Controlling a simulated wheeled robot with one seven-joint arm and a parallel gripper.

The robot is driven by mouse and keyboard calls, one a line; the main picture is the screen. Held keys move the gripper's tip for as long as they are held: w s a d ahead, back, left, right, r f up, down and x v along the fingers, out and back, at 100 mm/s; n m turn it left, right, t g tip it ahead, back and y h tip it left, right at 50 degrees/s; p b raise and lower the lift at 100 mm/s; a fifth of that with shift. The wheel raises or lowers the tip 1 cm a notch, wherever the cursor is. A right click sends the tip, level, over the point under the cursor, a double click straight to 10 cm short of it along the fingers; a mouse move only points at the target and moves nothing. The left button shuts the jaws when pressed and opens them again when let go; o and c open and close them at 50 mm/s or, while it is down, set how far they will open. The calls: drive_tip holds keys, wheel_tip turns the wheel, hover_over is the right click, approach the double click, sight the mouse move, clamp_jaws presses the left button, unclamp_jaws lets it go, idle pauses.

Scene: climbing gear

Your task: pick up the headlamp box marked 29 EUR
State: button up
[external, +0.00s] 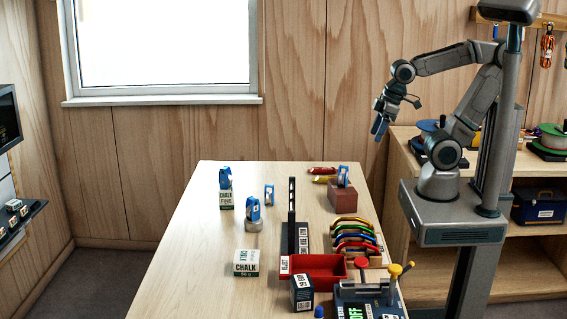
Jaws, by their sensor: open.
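Several small blue-and-white items that may be the headlamp boxes stand on the table; their price marks are too small to read. One (225,178) is on top of a chalk box at the back left. One (253,211) is on a grey round block. One (269,195) stands on the table just behind and right of that. One (343,174) is on a reddish-brown block (342,197) at the back right. My gripper (379,127) is open and empty, pointing down, high above and right of the table's back right corner, apart from everything.
The wooden table (190,270) is clear along its left side. A chalk box (246,262) lies near the front. A dark upright rack (295,235), coloured carabiners (355,236), a red tray (318,266), a dark box (301,292) and a lever device (370,295) crowd the right side.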

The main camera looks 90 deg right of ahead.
drive_tip(key=w+a+r+n+b, duration=0.2)
drive_tip(key=w+a+r+n, duration=0.2)
drive_tip(key=w+a+n, duration=0.55)
drive_tip(key=n+y+b, duration=0.1)
drive_tip(key=n+b, duration=0.2)
drive_tip(key=n, duration=2.6)
hover_over(303, 280)
drive_tip(key=s, duration=0.4)
wheel_tip(303, 280, down, 10)
drive_tip(key=x, duration=0.5)
drive_tip(key=p+x, duration=0.1)
drive_tip(key=x, duration=0.2)
drive_tip(key=shift+w+d+f, duration=0.1)
drive_tip(key=shift+d+f, duration=0.15)
drive_tip(key=shift+d, duration=0.15)
drive_tip(key=shift+s+p+x, duration=0.2)
drive_tip(key=shift+p+x, duration=0.7)
drive_tip(key=shift+x, duration=1.7)
drive_tip(key=c, duration=0.7)
